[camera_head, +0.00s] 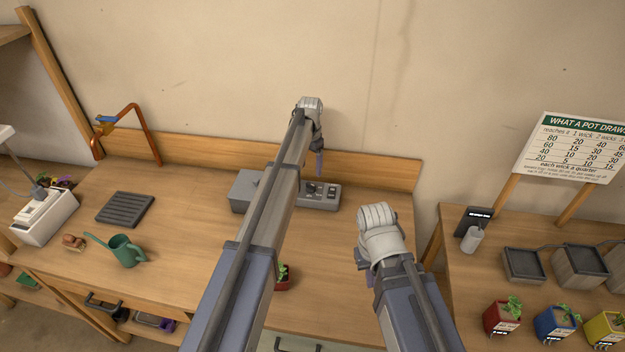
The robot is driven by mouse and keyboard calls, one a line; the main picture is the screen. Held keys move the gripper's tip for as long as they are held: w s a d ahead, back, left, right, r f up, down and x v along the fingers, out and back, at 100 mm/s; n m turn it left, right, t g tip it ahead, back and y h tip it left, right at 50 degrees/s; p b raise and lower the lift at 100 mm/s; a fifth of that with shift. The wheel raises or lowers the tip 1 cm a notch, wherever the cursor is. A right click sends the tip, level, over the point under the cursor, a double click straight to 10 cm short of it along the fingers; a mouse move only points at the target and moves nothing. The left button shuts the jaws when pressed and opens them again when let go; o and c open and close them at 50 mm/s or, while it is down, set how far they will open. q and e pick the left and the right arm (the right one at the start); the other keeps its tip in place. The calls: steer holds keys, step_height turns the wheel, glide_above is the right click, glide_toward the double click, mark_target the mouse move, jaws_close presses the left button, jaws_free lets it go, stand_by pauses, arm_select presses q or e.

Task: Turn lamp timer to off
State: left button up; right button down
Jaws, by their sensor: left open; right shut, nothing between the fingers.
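A grey control box (325,197) with dark dials and switches stands on the wooden bench near its back board. It looks like the lamp timer, but its dial setting is too small to read. My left arm crosses in front of it and hides its middle; a plain grey part (243,190) shows to the left of the arm. My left gripper (318,165) points down above and behind the control box, open, its fingers seen edge-on and apart from the dials. My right gripper (363,259) is shut and empty over the bench's right part, mostly hidden by its wrist.
A green watering can (123,251), a dark ribbed tray (125,209) and an orange bent pipe (143,125) are at left. A small red pot (283,284) sits by my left arm. Coloured pots and a sign (572,147) are at right.

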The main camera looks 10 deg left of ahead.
mark_target(310, 184)
arm_select(q)
steer(key=shift+f+b, duration=3.8)
steer(key=shift+f, duration=0.15)
arm_select(e)
steer(key=shift+f, duration=3.9)
arm_select(q)
jaws_close()
